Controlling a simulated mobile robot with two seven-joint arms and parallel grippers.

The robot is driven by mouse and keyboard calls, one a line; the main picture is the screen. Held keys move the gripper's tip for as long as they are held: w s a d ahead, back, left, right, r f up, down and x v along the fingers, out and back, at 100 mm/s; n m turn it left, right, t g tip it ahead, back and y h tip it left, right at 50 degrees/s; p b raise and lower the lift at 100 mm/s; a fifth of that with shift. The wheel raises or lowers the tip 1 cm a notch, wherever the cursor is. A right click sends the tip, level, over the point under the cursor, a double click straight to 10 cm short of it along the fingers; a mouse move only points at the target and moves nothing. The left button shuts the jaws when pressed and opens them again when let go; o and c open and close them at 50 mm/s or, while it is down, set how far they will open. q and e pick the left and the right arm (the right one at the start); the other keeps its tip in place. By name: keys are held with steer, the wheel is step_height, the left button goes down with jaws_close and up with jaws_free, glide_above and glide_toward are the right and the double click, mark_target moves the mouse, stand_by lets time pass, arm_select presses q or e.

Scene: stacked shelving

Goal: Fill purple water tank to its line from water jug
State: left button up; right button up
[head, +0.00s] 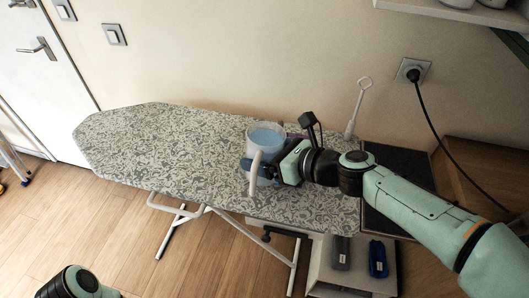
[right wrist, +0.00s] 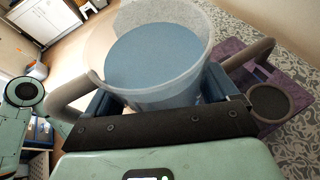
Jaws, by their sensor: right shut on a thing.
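The water jug (head: 265,140) is a translucent white jug with a pale handle, holding blue water. It is over the ironing board, roughly upright in the head view. My right gripper (head: 283,170) is shut on the jug's side, and its blue fingers show either side of the jug (right wrist: 160,60) in the right wrist view. A purple thing (right wrist: 292,72), likely the purple tank, lies on the patterned cover beside the jug, partly hidden, with a dark round part near it. Its fill line cannot be made out. My left gripper is not in view.
The patterned ironing board (head: 160,150) has clear room on its left. A wall socket (head: 413,70) with a black cable is at the right. A shelf (head: 450,12) is above.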

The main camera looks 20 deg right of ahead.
mark_target(283, 137)
steer(key=shift+w+d+r+p, duration=0.1)
steer(key=shift+r+p, duration=0.6)
steer(key=shift+r, duration=0.1)
steer(key=shift+w+d+r+m+y+p, duration=0.25)
steer(key=shift+d+r+m+y+p, duration=0.2)
steer(key=shift+m+p, duration=0.35)
steer(key=shift+w+d+r+m+y+p, duration=0.2)
steer(key=shift+d+r+m+y+p, duration=0.25)
steer(key=shift+m+p, duration=0.35)
steer(key=shift+g, duration=0.3)
steer(key=shift+w+d+f+m+y+p, duration=0.25)
steer(key=shift+d+m+y+p, duration=0.15)
steer(key=shift+m+y+p, duration=0.1)
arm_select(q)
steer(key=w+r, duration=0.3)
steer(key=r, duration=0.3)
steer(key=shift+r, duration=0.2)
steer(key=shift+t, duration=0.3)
arm_select(e)
steer(key=shift+s, duration=0.1)
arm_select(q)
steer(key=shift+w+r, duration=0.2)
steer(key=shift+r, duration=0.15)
arm_select(e)
steer(key=shift+w, duration=0.2)
